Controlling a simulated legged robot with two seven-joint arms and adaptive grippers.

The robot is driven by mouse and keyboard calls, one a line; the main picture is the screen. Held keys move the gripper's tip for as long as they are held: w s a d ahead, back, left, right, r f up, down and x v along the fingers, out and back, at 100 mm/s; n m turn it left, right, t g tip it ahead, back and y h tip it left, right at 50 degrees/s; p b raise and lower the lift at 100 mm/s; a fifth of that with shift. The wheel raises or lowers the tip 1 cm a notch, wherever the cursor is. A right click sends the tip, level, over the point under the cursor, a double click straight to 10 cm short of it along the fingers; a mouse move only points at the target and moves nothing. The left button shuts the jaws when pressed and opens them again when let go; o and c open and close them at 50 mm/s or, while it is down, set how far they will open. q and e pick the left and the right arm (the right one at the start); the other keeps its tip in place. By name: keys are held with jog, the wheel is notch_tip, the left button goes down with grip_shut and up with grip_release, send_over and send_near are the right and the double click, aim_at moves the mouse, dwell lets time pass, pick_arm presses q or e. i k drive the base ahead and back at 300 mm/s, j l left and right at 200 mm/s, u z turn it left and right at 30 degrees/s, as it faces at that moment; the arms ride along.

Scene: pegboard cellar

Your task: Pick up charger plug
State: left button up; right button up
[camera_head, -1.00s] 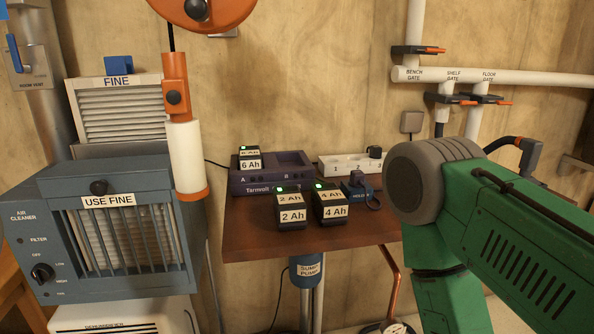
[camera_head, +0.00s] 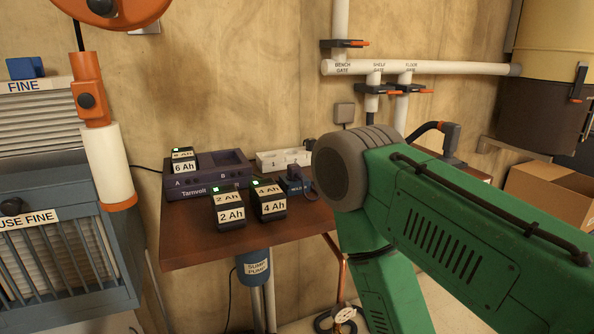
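I cannot tell for sure which is the charger plug. The charger (camera_head: 205,182), marked Tarnvolt, holds a 6 Ah battery (camera_head: 183,163) in slot A; slot B is empty. My green right arm crosses the right side and hides the table's right part. Neither gripper shows.
A 2 Ah battery (camera_head: 229,210) and a 4 Ah battery (camera_head: 269,202) stand on the table's front. An air cleaner (camera_head: 60,250) is at the left. White pipe (camera_head: 450,68) runs along the wall. A cardboard box (camera_head: 550,195) is at the right.

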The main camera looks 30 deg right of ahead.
aim_at(293, 170)
jog(key=l+u, duration=0.45)
jog(key=l, duration=0.3)
jog(key=k+l+u, duration=0.1)
jog(key=l+u, duration=0.35)
jog(key=l, duration=0.25)
